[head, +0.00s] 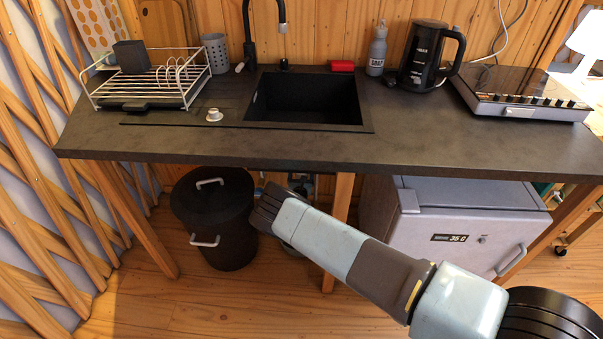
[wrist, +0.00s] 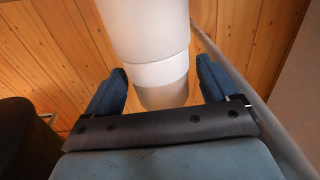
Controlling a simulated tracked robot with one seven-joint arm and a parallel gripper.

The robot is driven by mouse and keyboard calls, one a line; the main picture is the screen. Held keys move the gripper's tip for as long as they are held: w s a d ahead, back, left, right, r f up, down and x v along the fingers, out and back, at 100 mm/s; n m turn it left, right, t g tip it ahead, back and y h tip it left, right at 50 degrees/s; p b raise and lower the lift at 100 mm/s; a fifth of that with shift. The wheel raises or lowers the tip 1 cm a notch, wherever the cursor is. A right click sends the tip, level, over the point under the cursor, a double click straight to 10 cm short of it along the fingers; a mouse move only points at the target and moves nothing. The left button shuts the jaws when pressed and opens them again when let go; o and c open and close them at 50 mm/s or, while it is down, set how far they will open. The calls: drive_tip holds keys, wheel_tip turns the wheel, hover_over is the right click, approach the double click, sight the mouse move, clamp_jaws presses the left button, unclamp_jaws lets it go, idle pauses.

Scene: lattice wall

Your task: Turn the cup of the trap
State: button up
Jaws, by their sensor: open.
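The trap (wrist: 145,28) is a pale upright cylinder in the wrist view, with a white ring around it. Its lower end, which looks like the cup (wrist: 163,96), is greyer and rounded. My gripper (wrist: 161,75) is open, with one blue finger on each side of the ring and cup. A gap shows on both sides, and I see no contact. In the head view, my gripper (head: 266,207) is below the counter, under the sink. Its fingers are hard to make out there, and my arm hides most of the trap.
A black bin (head: 213,225) stands left of my gripper; its handle also shows in the wrist view. A wooden leg (head: 341,205) and a grey fridge (head: 450,225) are to the right. The counter (head: 300,150) with its black sink (head: 305,100) is above. A grey pipe (wrist: 225,65) runs beside the right finger.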

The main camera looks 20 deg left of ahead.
drive_tip(key=shift+w+a, duration=0.2)
drive_tip(key=shift+w, duration=0.45)
drive_tip(key=shift+c, duration=0.3)
drive_tip(key=c, duration=0.9)
